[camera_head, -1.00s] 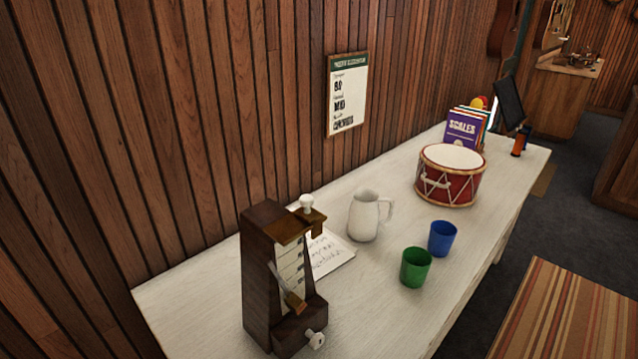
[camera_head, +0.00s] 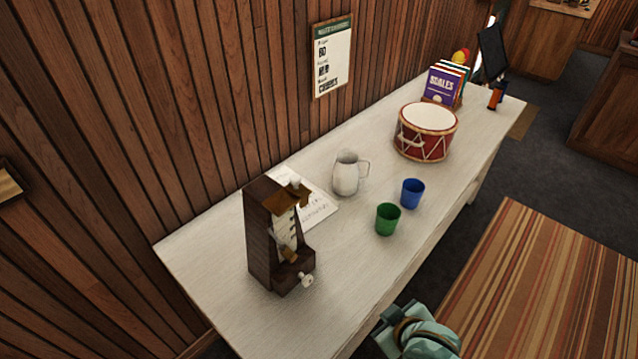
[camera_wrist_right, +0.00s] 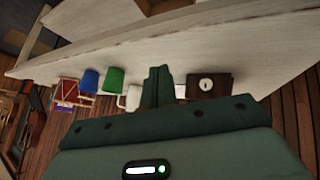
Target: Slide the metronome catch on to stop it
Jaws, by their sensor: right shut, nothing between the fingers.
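The dark wooden metronome (camera_head: 260,240) stands upright on the white table's near-left part, in the head view. In the right wrist view the metronome (camera_wrist_right: 224,86) is a dark block just right of the fingers. My right gripper (camera_wrist_right: 160,78) is shut and empty, apart from it. My left gripper is not in view.
On the white table (camera_head: 340,265) are a paper sheet (camera_head: 318,210), a white jug (camera_head: 345,175), a green cup (camera_head: 387,219), a blue cup (camera_head: 412,193) and a red drum (camera_head: 426,132). The wooden wall (camera_head: 150,120) runs behind. The table's front part is clear.

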